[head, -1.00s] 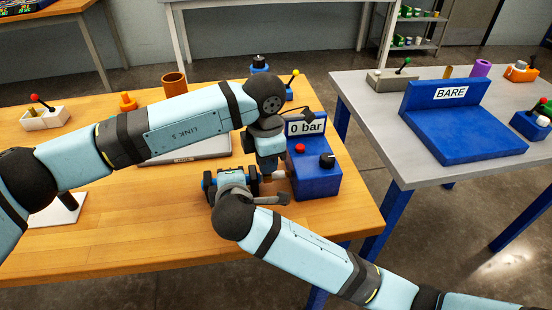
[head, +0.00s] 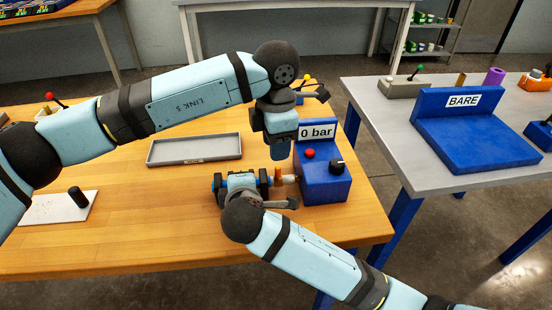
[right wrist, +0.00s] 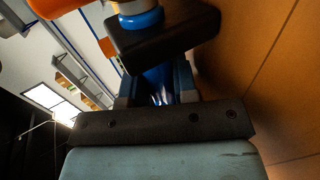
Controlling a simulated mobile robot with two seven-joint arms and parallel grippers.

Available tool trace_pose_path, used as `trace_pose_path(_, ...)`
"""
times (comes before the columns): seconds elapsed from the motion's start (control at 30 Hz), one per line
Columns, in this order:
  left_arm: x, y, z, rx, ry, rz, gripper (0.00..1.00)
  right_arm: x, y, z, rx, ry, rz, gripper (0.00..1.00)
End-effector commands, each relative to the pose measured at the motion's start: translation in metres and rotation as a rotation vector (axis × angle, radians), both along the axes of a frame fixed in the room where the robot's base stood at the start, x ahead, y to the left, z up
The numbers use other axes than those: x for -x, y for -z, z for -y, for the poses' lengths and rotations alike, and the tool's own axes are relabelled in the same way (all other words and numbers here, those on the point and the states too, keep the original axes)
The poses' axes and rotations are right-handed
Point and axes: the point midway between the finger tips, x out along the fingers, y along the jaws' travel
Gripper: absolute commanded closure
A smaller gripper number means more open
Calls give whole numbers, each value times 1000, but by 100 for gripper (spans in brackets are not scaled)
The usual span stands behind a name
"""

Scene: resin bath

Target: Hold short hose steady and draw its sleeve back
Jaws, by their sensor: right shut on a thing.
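My right gripper (head: 264,184) is shut on the short hose, just left of the blue box (head: 325,183) labelled "0 bar". In the right wrist view the blue hose (right wrist: 157,82) lies between the jaws. Past the dark finger (right wrist: 165,40) show a blue ring (right wrist: 141,20) and a pale and orange part; I cannot tell which is the sleeve. In the head view a pale and copper-coloured piece (head: 288,179) lies between the gripper and the box. My left gripper (head: 278,160) points down above the hose, apart from it; its fingertips are hidden.
A grey tray (head: 195,150) lies behind on the wooden table. A white plate with a black peg (head: 77,197) is at the left. The blue box has a red button (head: 310,153) and a black knob (head: 337,166). A second table with a "BARE" stand (head: 480,130) is at the right.

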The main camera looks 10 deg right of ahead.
Motion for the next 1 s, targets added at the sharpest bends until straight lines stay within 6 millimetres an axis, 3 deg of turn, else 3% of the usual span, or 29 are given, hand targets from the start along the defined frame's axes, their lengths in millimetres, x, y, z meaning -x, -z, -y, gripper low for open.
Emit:
trace_pose_path(0.1, 0, -26, 0, 1, 0, 3, 60, 0, 0, 0, 0, 0, 0, 100)
trace_pose_path(0.3, 0, -51, 0, -1, -1, 1, 60, 0, 0, 0, 0, 0, 0, 100)
trace_pose_path(0.77, 0, -58, 0, -1, -1, -1, 60, 0, 0, 0, 0, 0, 1, 100)
trace_pose_path(0.8, 0, -58, 0, -1, -1, -1, 60, 0, 0, 0, 0, 0, 1, 69)
trace_pose_path(0.9, 0, -58, 0, -1, -1, -1, 60, 0, 0, 0, 0, 0, 0, 46)
trace_pose_path(1.0, 0, -58, 0, -1, -1, 0, 60, 0, 1, 0, 0, 0, -1, 43)
